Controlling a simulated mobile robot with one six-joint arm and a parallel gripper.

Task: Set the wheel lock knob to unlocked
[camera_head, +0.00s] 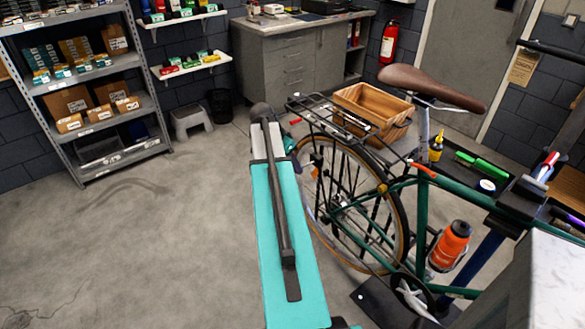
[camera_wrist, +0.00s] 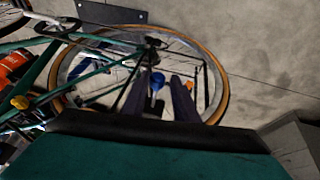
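In the wrist view a blue knob-like part (camera_wrist: 157,82), which looks like the wheel lock knob, sits near the hub of the bike's rear wheel (camera_wrist: 224,82). My gripper (camera_wrist: 160,84) is open, with its two dark fingers on either side of the blue part in the picture. I cannot tell whether they touch it or how deep it lies. The knob's setting is not readable. In the head view the rear wheel (camera_head: 401,222) stands to the right of my teal arm, which hides my fingers and the knob.
The floor at left is clear.

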